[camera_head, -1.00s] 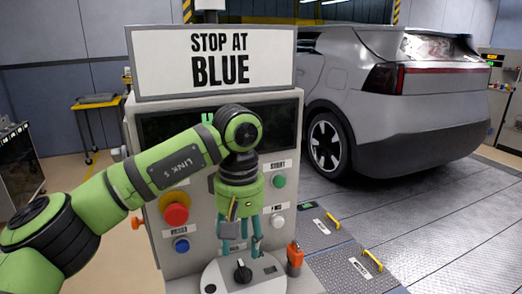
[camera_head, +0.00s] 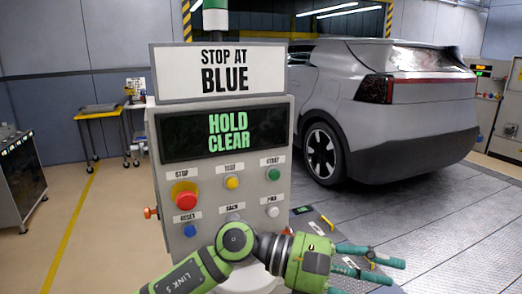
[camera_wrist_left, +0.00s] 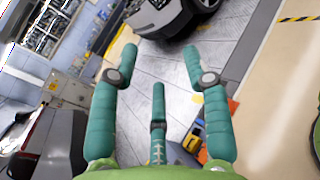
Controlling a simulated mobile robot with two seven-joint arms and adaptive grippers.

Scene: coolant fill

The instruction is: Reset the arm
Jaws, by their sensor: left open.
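My left arm comes in low from the left in the head view. Its green gripper (camera_head: 366,264) points right, below and right of the console's buttons. Its teal fingers are spread and empty, and they also show spread in the left wrist view (camera_wrist_left: 160,65). The grey console (camera_head: 225,140) stands upright behind the arm. Its dark screen (camera_head: 224,131) reads "HOLD CLEAR" in green, and the sign (camera_head: 222,72) above reads "STOP AT BLUE". The blue reset button (camera_head: 190,231), red stop button (camera_head: 186,196) and green start button (camera_head: 274,174) are visible. My right gripper is not in view.
A grey car (camera_head: 390,110) stands on metal floor plates to the right. A yellow cart (camera_head: 98,112) stands back left, and a dark cabinet (camera_head: 20,180) at the far left. The floor between them and the console is clear.

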